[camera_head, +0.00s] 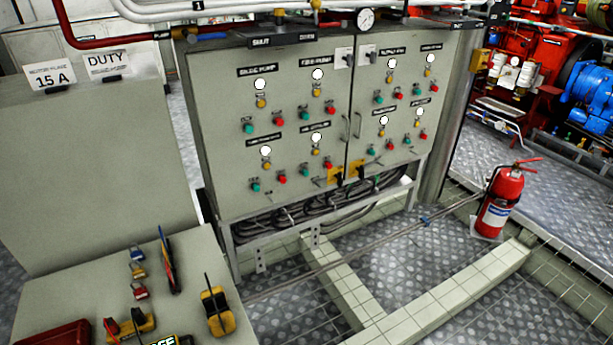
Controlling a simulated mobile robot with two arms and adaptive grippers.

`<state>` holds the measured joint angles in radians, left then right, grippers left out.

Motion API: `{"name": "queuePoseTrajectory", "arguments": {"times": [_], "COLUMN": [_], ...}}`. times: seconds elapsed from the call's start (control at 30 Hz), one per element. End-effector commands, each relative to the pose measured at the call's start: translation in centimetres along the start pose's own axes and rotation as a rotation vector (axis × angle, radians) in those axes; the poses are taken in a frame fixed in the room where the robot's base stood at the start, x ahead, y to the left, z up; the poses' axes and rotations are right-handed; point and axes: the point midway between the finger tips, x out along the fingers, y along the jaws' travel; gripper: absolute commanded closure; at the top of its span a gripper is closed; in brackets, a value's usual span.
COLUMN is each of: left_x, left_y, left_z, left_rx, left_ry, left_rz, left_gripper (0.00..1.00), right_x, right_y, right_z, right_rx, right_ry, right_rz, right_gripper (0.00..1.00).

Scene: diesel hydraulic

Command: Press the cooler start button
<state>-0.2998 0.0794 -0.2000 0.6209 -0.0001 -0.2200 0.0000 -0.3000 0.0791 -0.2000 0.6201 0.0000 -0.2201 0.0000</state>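A grey two-door control cabinet (215,90) stands at the centre. It has several groups, each with a label, a white lamp, a yellow knob, a green button and a red button. Left door green buttons are at upper left (248,128), upper right (303,114), lower left (255,187) and lower right (303,171). Right door green buttons (378,100) sit in similar groups. Upper labels on the left door seem to read bilge pump and fire pump. The other labels are too small to read surely, so I cannot tell which is the cooler button. Neither gripper shows.
A grey bench (75,290) with padlocks (138,270) and yellow meters (216,312) stands at the front left. A red extinguisher (501,200) stands right. Pipes and a gauge (366,19) run above the cabinet. A pale tiled kerb (440,300) crosses the plated floor before it.

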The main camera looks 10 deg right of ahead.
Motion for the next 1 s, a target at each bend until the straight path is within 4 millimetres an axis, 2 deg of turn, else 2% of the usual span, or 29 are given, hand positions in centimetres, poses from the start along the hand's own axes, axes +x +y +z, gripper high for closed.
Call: {"name": "queuePoseTrajectory", "arguments": {"times": [0.03, 0.13, 1.0], "left_x": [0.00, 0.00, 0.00], "left_y": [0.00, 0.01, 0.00], "left_z": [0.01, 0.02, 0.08], "left_rx": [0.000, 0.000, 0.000], "left_ry": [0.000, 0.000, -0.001], "left_rz": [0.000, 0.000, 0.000], "left_gripper": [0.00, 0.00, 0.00], "right_x": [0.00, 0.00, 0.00], "right_y": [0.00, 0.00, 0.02], "right_z": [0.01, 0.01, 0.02], "right_rx": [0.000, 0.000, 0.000], "right_ry": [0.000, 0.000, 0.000], "right_rz": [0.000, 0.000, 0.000], "right_gripper": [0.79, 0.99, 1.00]}}
